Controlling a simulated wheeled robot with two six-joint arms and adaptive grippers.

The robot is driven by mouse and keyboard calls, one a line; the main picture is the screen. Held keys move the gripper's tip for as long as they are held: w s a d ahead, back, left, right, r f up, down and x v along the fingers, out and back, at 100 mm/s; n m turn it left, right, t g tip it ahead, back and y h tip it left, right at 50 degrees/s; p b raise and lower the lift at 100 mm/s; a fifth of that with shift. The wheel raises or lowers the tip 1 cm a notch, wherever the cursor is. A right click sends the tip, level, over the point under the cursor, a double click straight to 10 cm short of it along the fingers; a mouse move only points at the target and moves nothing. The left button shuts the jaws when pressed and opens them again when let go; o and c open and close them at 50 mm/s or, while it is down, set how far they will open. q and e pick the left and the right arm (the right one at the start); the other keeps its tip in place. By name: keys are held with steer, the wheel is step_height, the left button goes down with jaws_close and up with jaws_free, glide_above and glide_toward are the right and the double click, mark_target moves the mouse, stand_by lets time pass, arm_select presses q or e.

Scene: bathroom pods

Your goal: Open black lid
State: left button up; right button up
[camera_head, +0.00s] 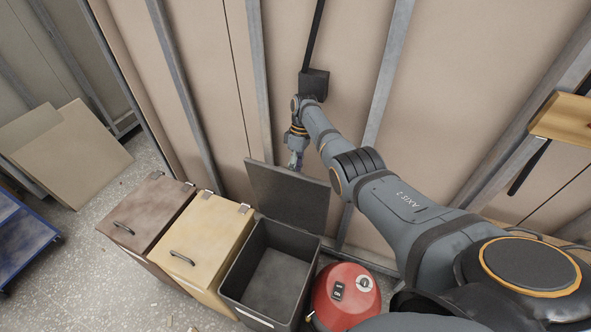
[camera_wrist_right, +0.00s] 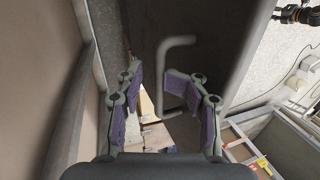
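The black lid (camera_head: 290,193) stands raised, tilted up above the back edge of the black bin (camera_head: 270,275), whose inside is open to view. The lid also fills much of the right wrist view (camera_wrist_right: 215,45), with its bent grey handle (camera_wrist_right: 178,42) on it. My right gripper (camera_head: 296,160) is at the upper edge of the lid, on the wall side. In the right wrist view its two purple-padded fingers (camera_wrist_right: 153,88) are apart, with the handle near them; I cannot tell whether they touch it. My left gripper is not in view.
A brown bin (camera_head: 150,205) and a cream bin (camera_head: 208,240), both with lids down, stand left of the black bin. A red round-topped object (camera_head: 345,295) stands close at its right. The panelled wall (camera_head: 205,60) is close behind.

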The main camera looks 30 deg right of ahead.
steer(key=shift+d+r, duration=0.1)
stand_by(0.3)
steer(key=v, duration=1.2)
